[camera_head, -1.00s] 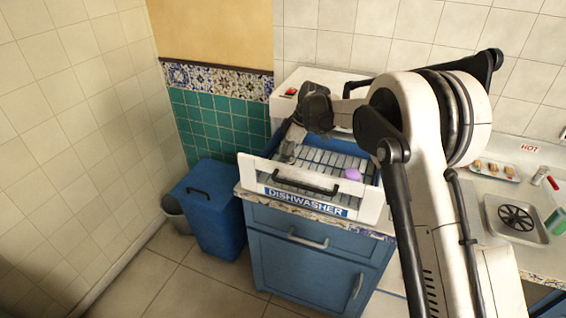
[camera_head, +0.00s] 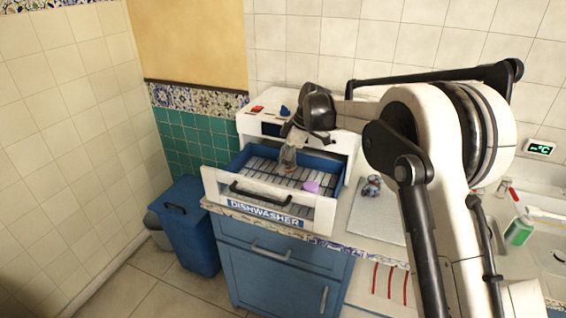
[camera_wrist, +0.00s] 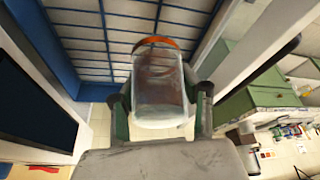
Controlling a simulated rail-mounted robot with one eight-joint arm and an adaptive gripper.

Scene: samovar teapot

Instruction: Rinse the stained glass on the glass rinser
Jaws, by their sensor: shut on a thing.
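My gripper (camera_head: 291,141) is shut on a clear glass (camera_head: 288,158), held over the open dishwasher drawer (camera_head: 222,186). In the wrist view the glass (camera_wrist: 158,88) sits between the two fingers of my gripper (camera_wrist: 160,106), with brownish smears on its wall and an orange-brown band at its far end. I cannot tell in the head view whether the glass touches the rack. A grey basin (camera_head: 556,262) is cut off at the right edge of the head view; no glass rinser can be made out clearly.
A blue bin (camera_head: 188,225) stands left of the blue cabinet (camera_head: 268,262). A small patterned object (camera_head: 372,186) is on a pale board right of the dishwasher. A green bottle (camera_head: 519,231) stands at far right, beyond my arm.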

